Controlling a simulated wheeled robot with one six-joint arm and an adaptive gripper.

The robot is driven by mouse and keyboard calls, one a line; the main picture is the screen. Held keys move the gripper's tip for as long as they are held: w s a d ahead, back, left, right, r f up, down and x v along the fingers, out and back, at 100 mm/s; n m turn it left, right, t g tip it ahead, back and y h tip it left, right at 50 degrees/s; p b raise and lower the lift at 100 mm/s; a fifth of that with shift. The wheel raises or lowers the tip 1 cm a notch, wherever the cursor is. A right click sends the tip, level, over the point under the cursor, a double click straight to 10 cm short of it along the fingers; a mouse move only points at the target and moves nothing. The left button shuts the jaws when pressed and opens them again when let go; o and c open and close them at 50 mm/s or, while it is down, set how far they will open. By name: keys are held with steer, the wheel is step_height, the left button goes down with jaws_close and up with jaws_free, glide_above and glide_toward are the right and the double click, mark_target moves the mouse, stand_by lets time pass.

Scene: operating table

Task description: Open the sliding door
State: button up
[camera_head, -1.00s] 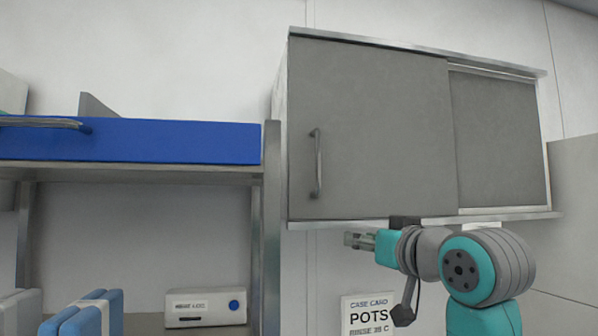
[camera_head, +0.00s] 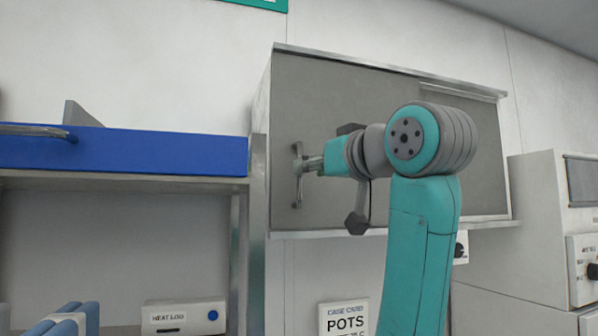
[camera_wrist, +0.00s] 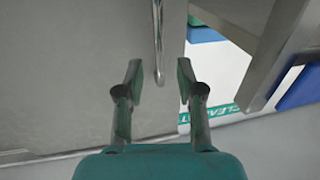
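The wall cabinet has a grey sliding door (camera_head: 310,100) with a vertical metal handle (camera_head: 297,185) near its left edge. The door stands at the left of the cabinet front; my arm covers much of its right part. My gripper (camera_head: 303,165) is at the handle's height in the head view. In the wrist view the handle (camera_wrist: 158,45) comes down between the two fingers of my gripper (camera_wrist: 158,75). The fingers are apart, with a gap on both sides of the handle, so the gripper is open and holds nothing.
A white box (camera_head: 183,317) and a POTS sign (camera_head: 344,320) are below. A white appliance (camera_head: 540,230) stands at the right.

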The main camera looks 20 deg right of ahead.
mark_target(300, 196)
steer(key=w, duration=0.3)
steer(key=w+a, duration=0.1)
steer(key=w, duration=0.1)
steer(key=shift+w, duration=0.3)
jaws_close()
